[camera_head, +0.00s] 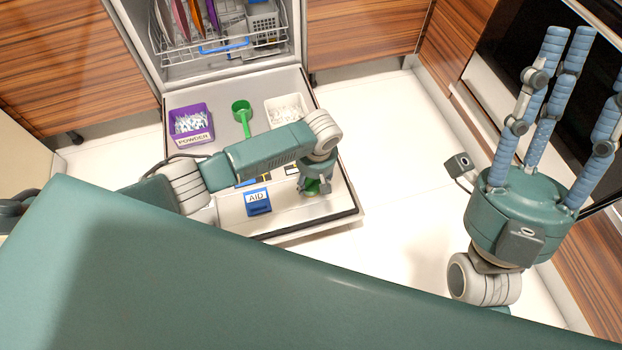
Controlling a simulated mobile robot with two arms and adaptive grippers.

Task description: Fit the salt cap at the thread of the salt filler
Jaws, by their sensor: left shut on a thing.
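My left arm reaches in from the left over the open dishwasher door. My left gripper (317,180) points down near the door's right side, mostly hidden under its own wrist. It is shut on a small green piece, which looks like the salt cap (312,188). I cannot make out the salt filler or its thread, nor whether the cap touches anything. My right gripper (585,60) is at the right, away from the door, its blue fingers pointing up, open and empty.
On the door (290,230) are a purple POWDER box (180,141), a green scoop (241,108), a white box of white grains (285,104) and a blue AID box (257,203). Behind is a rack (265,42) with plates. The white floor (400,140) right of the door is clear.

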